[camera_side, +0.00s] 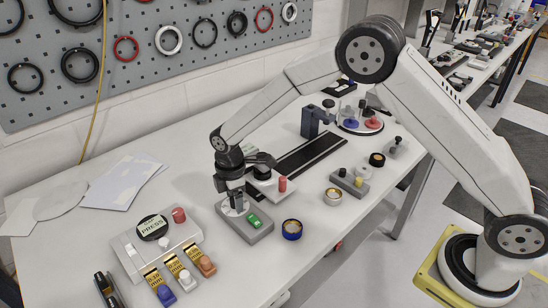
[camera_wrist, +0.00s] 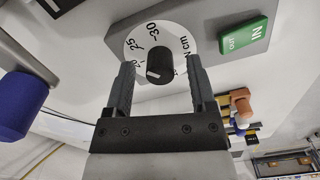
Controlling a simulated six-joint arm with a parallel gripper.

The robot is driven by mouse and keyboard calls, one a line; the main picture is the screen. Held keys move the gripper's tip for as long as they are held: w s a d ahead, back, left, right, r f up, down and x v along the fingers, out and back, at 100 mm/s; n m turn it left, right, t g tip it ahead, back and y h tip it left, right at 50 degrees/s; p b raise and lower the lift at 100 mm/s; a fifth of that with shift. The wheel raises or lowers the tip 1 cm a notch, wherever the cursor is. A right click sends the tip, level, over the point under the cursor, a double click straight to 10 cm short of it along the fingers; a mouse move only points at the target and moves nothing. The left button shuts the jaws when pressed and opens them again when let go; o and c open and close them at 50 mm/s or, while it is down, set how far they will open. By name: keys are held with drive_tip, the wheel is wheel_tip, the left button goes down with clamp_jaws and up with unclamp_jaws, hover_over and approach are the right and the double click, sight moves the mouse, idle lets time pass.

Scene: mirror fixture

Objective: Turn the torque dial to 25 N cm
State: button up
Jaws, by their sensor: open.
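The torque dial is a white disc (camera_wrist: 137,42) marked 20, 25, 30 and "N cm", with a black knob (camera_wrist: 159,66) at its centre, in the wrist view. A small pale mark shows on the knob; I cannot tell which number it points to. My gripper (camera_wrist: 160,63) is open, with one finger on each side of the knob and visible gaps between. In the side view my gripper (camera_side: 234,194) points down over the dial (camera_side: 229,210), which sits on a grey box (camera_side: 262,236) and is partly hidden by the fingers.
A green IN/OUT switch (camera_side: 254,220) sits on the same box, close to the dial; it also shows in the wrist view (camera_wrist: 243,35). A PRESS station (camera_side: 153,228) and several coloured knobs stand to the left. A blue-rimmed cup (camera_side: 292,229) is just right of the box.

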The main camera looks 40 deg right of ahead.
drive_tip(key=shift+r, duration=3.7)
drive_tip(key=shift+s+d+r+m, duration=0.1)
drive_tip(key=shift+s+d+m, duration=0.2)
drive_tip(key=shift+d, duration=0.1)
drive_tip(key=s+d+m+t, duration=0.1)
drive_tip(key=s+d+m, duration=0.6)
drive_tip(key=s, duration=0.3)
drive_tip(key=s+d+r+m+t, duration=0.1)
drive_tip(key=s+d+m, duration=0.6)
drive_tip(key=s, duration=0.3)
drive_tip(key=shift+s+r+t, duration=0.2)
drive_tip(key=shift+s+t, duration=0.1)
drive_tip(key=shift+s, duration=0.1)
drive_tip(key=shift+c, duration=0.2)
drive_tip(key=shift+w, duration=0.1)
